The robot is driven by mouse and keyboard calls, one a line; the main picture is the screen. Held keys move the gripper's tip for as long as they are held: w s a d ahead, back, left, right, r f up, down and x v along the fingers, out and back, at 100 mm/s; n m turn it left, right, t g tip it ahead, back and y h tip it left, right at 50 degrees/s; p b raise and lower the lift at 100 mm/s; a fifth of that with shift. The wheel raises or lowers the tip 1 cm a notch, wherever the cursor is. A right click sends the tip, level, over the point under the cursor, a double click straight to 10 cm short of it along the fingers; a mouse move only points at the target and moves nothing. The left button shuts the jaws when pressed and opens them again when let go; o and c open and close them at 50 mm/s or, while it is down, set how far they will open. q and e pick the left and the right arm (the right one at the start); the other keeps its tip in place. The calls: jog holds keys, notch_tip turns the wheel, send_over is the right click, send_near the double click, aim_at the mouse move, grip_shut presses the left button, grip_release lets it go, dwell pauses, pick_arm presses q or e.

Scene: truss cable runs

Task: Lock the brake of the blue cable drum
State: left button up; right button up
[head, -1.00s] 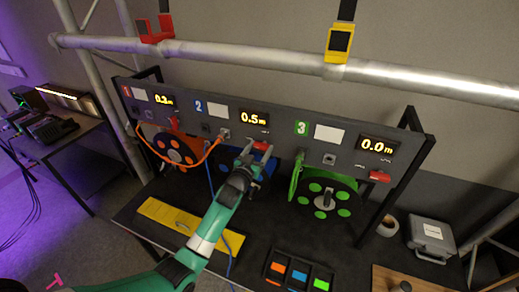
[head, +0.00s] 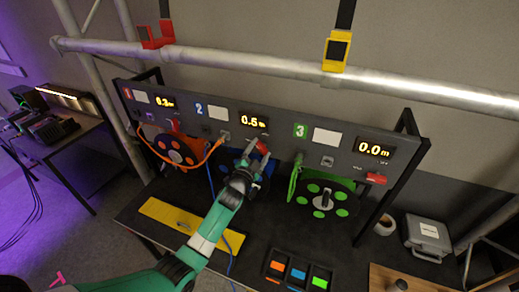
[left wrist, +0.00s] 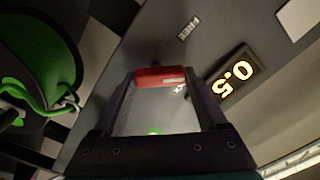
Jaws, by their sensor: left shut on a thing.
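The blue cable drum (head: 259,187) sits under panel number 2, mostly hidden behind my left gripper and arm. Its red brake lever (head: 263,147) is on the panel below the 0.5 m display (head: 254,121) and looks tilted. My left gripper (head: 253,156) is at this lever. In the left wrist view the red lever handle (left wrist: 160,77) lies between the fingertips, which are shut on it. The LOCK label (left wrist: 179,88) is partly covered beside the handle; the FREE label (left wrist: 188,28) is clear of it. My right gripper is not in view.
The orange drum (head: 175,148) is to the left and the green drum (head: 323,199) to the right, each with a red lever. A yellow strip (head: 175,217) and a tray of coloured pieces (head: 297,272) lie on the bench. A truss pipe (head: 250,59) runs above the panel.

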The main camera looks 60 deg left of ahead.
pick_arm(q)
jog(key=m+p, duration=0.1)
jog(key=m, duration=0.3)
jog(key=shift+d+r+m, duration=0.1)
jog(key=shift+m, duration=0.2)
jog(key=shift+w+m+p, duration=0.1)
jog(key=shift+m+p, duration=0.35)
jog(key=shift+m, duration=1.45)
jog(key=o, duration=1.3)
jog(key=shift+d, duration=0.15)
jog(key=p+v, duration=0.2)
jog(key=v, duration=0.2)
jog(key=shift+s+d, duration=0.2)
jog(key=shift+s, duration=0.15)
send_near(261, 149)
jog(key=shift+p+v, duration=0.3)
jog(key=shift+v, duration=0.85)
jog(key=shift+w+d, duration=0.1)
